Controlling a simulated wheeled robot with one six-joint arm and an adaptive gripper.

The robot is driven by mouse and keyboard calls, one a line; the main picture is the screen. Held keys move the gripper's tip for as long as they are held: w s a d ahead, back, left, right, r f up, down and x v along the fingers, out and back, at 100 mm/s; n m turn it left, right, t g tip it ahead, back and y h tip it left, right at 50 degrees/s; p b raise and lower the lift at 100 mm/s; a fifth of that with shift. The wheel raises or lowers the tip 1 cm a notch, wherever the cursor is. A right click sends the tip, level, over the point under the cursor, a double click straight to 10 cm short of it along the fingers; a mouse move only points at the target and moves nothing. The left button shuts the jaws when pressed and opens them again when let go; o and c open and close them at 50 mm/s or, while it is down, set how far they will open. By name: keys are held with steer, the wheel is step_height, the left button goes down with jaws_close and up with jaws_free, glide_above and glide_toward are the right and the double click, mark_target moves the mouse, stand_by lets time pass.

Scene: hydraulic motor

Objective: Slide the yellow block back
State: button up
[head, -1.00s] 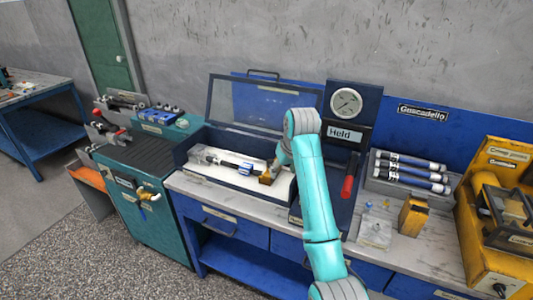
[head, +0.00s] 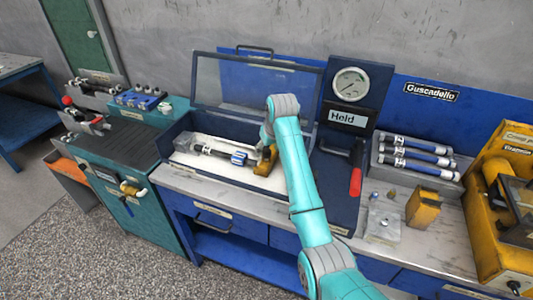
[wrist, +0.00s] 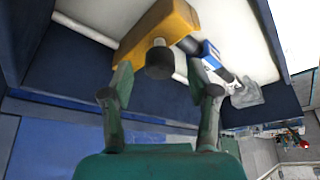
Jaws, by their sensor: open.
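The yellow block (head: 267,161) sits at the right end of the open blue box's white bed, beside the blue-banded end of a dark cylinder (head: 218,152). In the wrist view the block (wrist: 165,27) has a short black knob (wrist: 160,60) facing me. My gripper (wrist: 161,75) is open, with one finger on each side of the knob; I cannot tell whether either finger touches it. The cylinder (wrist: 212,57) shows to the right of the block. In the head view my arm hides the gripper's fingers and the box's right end.
The box's clear lid (head: 253,85) stands open behind. Right of my arm are a gauge panel marked "Held" (head: 350,100) and a red-handled lever (head: 356,180). Blue-banded cylinders, another yellow block (head: 424,208) and a yellow machine (head: 500,230) stand farther right.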

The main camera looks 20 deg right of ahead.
mark_target(267, 151)
steer(key=shift+x, duration=1.7)
jaws_close()
